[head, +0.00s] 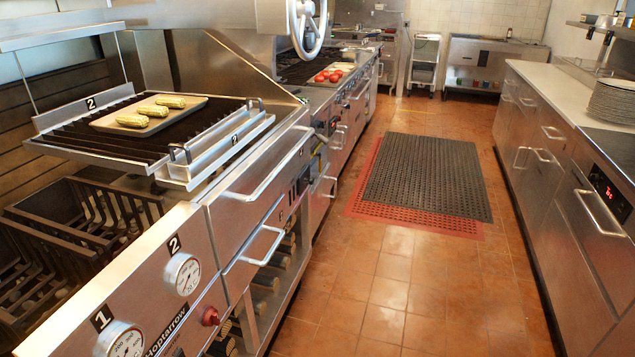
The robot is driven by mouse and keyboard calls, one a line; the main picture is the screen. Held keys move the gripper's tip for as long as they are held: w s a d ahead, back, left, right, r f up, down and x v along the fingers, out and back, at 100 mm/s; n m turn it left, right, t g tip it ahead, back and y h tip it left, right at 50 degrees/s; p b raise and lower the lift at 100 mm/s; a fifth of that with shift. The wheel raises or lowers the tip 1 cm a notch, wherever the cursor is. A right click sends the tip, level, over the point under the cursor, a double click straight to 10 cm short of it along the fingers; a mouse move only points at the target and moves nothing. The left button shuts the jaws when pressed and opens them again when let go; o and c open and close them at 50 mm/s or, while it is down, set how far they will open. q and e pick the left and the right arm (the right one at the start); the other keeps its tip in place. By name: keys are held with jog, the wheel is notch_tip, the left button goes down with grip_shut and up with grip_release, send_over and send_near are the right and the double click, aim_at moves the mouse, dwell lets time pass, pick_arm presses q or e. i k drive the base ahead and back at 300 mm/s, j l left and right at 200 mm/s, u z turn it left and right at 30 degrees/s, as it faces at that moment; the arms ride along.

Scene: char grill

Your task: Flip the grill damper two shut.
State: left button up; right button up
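The char grill (235,205) runs along the left side of the head view. Its raised grate (60,143) carries "2" labels at the back and front, and a tray (195,103) with corn cobs (148,115) lies on it. A round gauge (184,274) marked "2" sits on the sloping front panel, with a gauge (122,340) marked "1" nearer to me. A small red knob (210,316) is on the front below gauge two. I cannot make out which part is damper two or how it is set. Neither of my grippers shows.
A steel handwheel (306,25) is above the grill's far end. Bar handles (262,248) stick out from its front. The tiled aisle (395,270) is open, with dark and red mats (425,170) farther along. A steel counter (540,135) lines the right side.

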aim_at(304, 180)
jog(key=i+l, duration=1.5)
jog(key=l, duration=0.2)
jog(key=i+l+u, duration=0.1)
jog(key=i+l, duration=0.65)
jog(key=l, duration=0.1)
